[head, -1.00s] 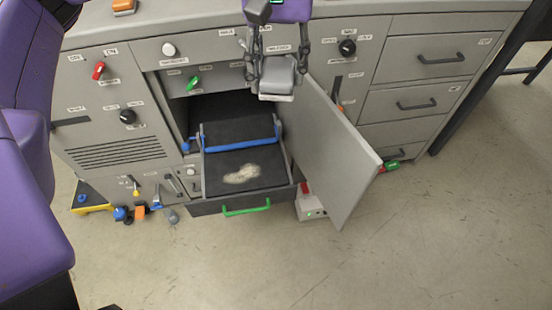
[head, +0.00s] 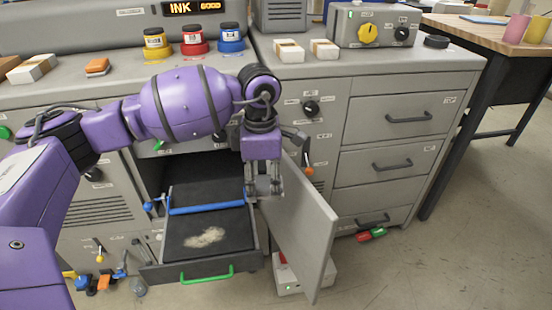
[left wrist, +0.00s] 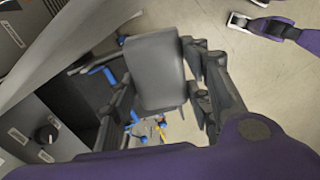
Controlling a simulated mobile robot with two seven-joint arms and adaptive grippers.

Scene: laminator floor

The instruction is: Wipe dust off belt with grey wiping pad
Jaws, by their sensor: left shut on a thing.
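The dark belt (head: 182,232) lies in a pulled-out drawer with a green handle, below an open cabinet bay. A pale patch of dust (head: 205,237) lies on it. A blue bar (head: 205,207) crosses the belt behind the dust. My left gripper (head: 264,190) is at the right of the belt, close to the open door, and apart from the dust. It is shut on the grey wiping pad (left wrist: 156,72), which shows clearly between the fingers in the left wrist view. In the head view the pad is mostly hidden by the fingers.
The open grey door (head: 300,230) stands just right of the belt. A white box (head: 290,280) is on the floor below it. Several coloured tools lie left of the drawer. Ink jars (head: 193,40) stand on the countertop.

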